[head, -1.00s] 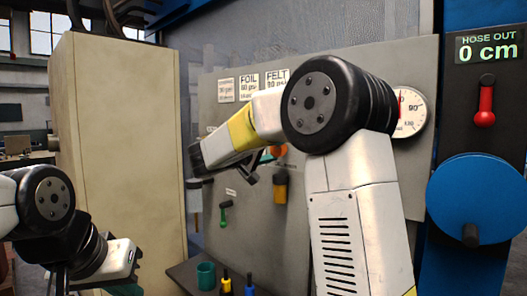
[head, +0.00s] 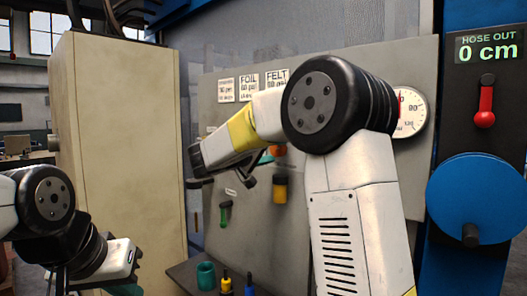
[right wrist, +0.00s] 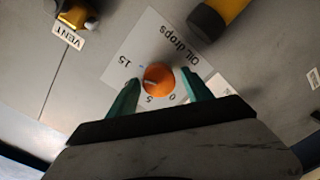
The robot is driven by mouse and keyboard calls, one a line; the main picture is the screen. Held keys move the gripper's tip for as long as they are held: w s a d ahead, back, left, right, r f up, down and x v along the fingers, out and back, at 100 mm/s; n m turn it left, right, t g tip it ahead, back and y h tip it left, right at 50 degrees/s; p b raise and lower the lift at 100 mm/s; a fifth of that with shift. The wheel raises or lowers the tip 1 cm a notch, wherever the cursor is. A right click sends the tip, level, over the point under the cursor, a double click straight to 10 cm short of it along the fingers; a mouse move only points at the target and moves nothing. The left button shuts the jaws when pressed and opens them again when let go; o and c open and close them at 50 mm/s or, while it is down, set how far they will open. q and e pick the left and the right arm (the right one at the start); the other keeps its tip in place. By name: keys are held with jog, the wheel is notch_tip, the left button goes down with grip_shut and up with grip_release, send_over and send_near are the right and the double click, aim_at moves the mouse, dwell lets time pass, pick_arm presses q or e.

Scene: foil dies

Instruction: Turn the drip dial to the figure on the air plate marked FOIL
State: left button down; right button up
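The orange drip dial (right wrist: 159,80) sits on a white "Oil drops" scale card (right wrist: 160,40) in the right wrist view, where 0, 5 and 15 show. A pale mark on the dial points left, toward a part of the scale covered by a finger. My right gripper (right wrist: 160,82) has its green fingers on either side of the dial, apparently with small gaps. In the head view, the dial (head: 278,150) is partly hidden by my right gripper (head: 266,158). The FOIL plate (head: 248,86) hangs above; its figure is too small to read surely. My left gripper (head: 105,262) is low left, its fingers mostly out of sight.
A FELT plate (head: 276,82) hangs beside FOIL. A yellow-and-black part (right wrist: 222,14) and a VENT label (right wrist: 68,36) are near the dial. A gauge (head: 410,111), blue wheel (head: 475,200) and red lever (head: 485,107) are right. A beige cabinet (head: 120,150) stands left.

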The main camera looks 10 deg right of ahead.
jog(key=shift+o, duration=0.2)
jog(key=v, duration=0.7)
jog(key=shift+s+a, duration=0.25)
jog(key=shift+a, duration=0.05)
